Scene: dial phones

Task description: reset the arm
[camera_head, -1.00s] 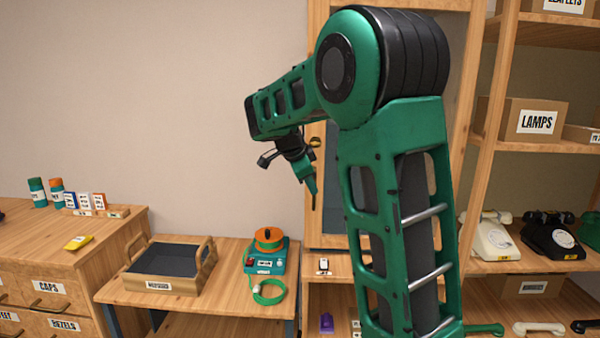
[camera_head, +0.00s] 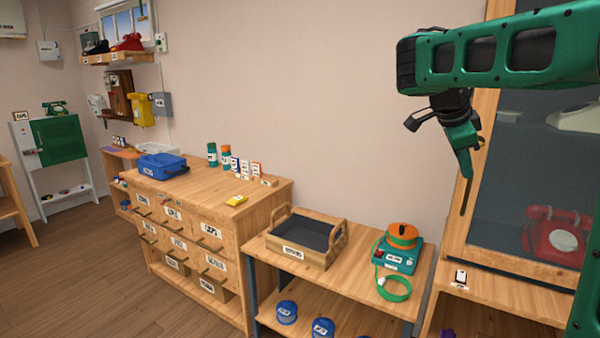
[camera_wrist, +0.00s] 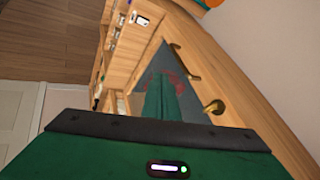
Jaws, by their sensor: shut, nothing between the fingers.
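My gripper (camera_head: 466,188) hangs fingers-down at the end of my green arm, at the right of the head view. Its fingers are together and hold nothing. It is in front of the wooden cabinet (camera_head: 548,268) with glass doors, well above the low bench; whether it touches the cabinet cannot be told. In the wrist view, the green gripper body fills the bottom, and the cabinet door with brass fittings (camera_wrist: 214,107) lies beyond it.
A low bench (camera_head: 345,277) bears a wooden tray (camera_head: 322,262) and a teal device (camera_head: 405,262) with an orange spool and green cable. A drawer unit (camera_head: 190,235) stands left, with a blue case (camera_head: 162,166) on top. A red phone (camera_head: 553,238) is behind the glass. The left floor is open.

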